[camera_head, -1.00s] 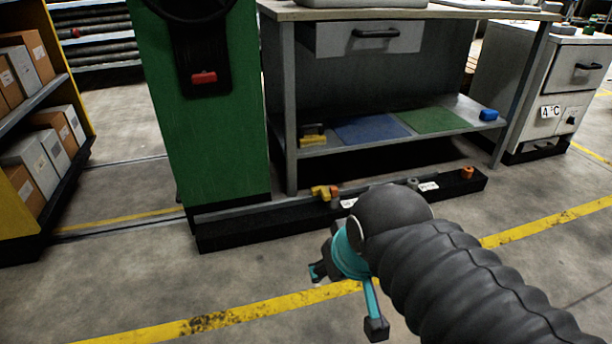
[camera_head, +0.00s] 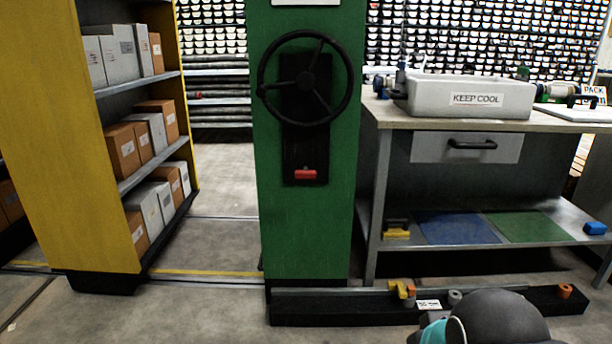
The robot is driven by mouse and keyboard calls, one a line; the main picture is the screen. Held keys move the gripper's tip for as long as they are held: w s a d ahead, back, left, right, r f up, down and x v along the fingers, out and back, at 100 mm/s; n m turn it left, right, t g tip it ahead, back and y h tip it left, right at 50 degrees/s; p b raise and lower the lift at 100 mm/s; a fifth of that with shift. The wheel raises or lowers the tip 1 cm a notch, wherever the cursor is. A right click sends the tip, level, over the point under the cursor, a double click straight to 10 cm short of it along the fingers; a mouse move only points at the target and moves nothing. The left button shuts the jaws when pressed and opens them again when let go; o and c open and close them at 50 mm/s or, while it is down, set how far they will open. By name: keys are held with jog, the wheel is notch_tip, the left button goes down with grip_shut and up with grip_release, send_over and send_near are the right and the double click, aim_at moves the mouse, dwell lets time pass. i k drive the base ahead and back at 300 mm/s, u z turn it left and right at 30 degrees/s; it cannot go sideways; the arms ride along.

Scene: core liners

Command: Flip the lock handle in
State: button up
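A small red handle (camera_head: 306,174) sits low on a black plate (camera_head: 305,146) on the face of the green cabinet (camera_head: 272,225). It looks like the lock handle and lies roughly level. A black handwheel (camera_head: 262,90) is mounted above it on the same face. Only the teal top of my gripper (camera_head: 436,333) shows at the bottom edge, right of the cabinet's foot and well below and apart from the red handle. Its fingers are cut off by the frame, so I cannot see whether it is open or what it holds.
A yellow shelf rack (camera_head: 78,150) with boxes stands on the left. A workbench (camera_head: 545,124) with a white "KEEP COOL" tub (camera_head: 430,97) stands on the right. A low black rail (camera_head: 340,310) with small parts lies on the floor in front. Floor left of the rail is clear.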

aim_at(305, 173)
jog(key=u, duration=0.6)
jog(key=k, duration=1.35)
jog(key=u, duration=0.15)
jog(key=i, duration=0.5)
jog(key=z, duration=0.9)
jog(key=i, duration=1.1)
jog(key=u, duration=0.2)
